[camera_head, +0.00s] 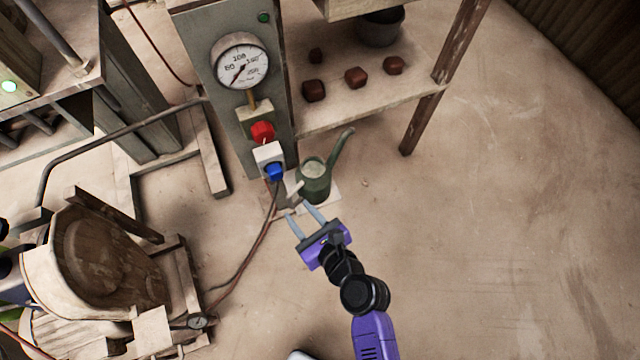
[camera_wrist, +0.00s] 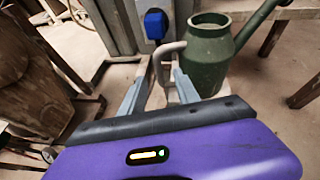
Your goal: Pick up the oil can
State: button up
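The dark green oil can (camera_head: 316,188) stands upright on a pale patch of floor below the grey control panel, its spout pointing up and right. In the wrist view the oil can (camera_wrist: 208,58) is ahead and right of centre, with its pale handle on the left side. My gripper (camera_head: 299,210) is in front of the can, fingers apart and empty. In the wrist view the handle appears between the fingertips of my gripper (camera_wrist: 160,62), or just beyond them; I cannot tell the exact depth.
The control panel (camera_head: 230,100) with a gauge (camera_head: 240,62), red knob (camera_head: 262,132) and blue knob (camera_head: 274,172) rises just behind the can. A shelf (camera_head: 350,118) with several reddish-brown lumps is behind right. The floor to the right is clear.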

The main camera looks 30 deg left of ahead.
jog(key=x, duration=0.3)
jog(key=shift+s+a+r+b, duration=0.1)
jog(key=shift+s+b, duration=0.05)
jog(key=shift+b, duration=0.25)
jog(key=b+x, duration=0.1)
jog(key=x, duration=0.2)
jog(key=b+x, duration=0.1)
jog(key=x, duration=0.1)
jog(key=shift+w+a+r+b, duration=0.2)
jog(key=shift+w+r+b, duration=0.1)
jog(key=shift+w, duration=0.05)
jog(key=shift+c, duration=0.5)
grip_shut()
jog(key=shift+r, duration=0.15)
